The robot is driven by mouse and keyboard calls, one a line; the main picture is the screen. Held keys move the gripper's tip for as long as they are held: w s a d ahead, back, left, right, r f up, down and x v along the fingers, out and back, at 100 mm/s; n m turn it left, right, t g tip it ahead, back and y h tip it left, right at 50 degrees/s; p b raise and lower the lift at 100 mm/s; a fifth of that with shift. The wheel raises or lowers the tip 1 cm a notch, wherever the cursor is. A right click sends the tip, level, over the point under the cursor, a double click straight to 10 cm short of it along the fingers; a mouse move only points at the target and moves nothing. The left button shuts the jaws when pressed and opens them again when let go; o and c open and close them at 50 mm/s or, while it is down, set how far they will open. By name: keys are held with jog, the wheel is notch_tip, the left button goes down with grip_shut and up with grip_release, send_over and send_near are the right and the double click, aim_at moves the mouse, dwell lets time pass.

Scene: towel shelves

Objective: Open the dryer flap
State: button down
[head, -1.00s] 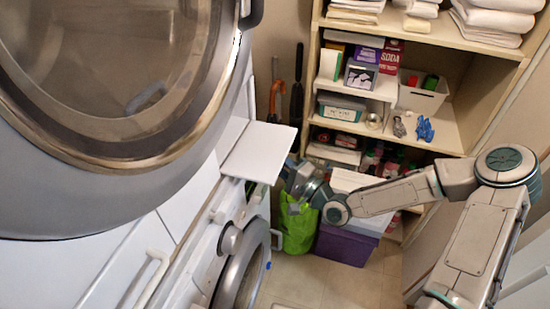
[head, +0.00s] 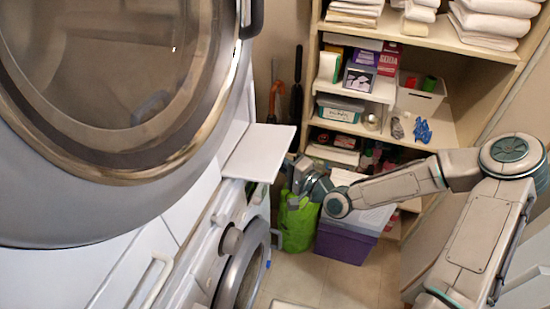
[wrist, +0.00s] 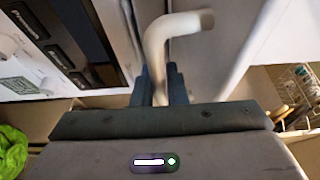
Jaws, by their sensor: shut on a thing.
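The dryer flap (head: 258,152) is a flat white panel jutting out to the right from the white machine front in the head view. A white panel, probably this flap, also shows at the upper right of the wrist view (wrist: 236,45). My gripper (wrist: 159,84) is shut on a bent cream handle (wrist: 172,32), whose stem runs down between the two dark fingers. In the head view my gripper (head: 298,180) is just right of the flap's outer edge. There, its fingertips and the held handle are hard to make out.
A large round grey door (head: 215,110) fills the upper left. A washer door (head: 240,275) is below the flap. A green bag (head: 297,228) and purple box (head: 345,243) stand beyond my gripper. Shelves (head: 470,45) with towels are behind. Some floor is clear at the lower middle.

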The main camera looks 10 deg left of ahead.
jog(key=shift+r, duration=0.25)
jog(key=c, duration=1.5)
grip_release()
jog(key=shift+o, duration=0.2)
jog(key=shift+d, duration=0.2)
jog(key=b+v, duration=0.2)
jog(key=v, duration=1.1)
jog(key=shift+s+d+r, duration=0.2)
jog(key=shift+d+r, duration=0.05)
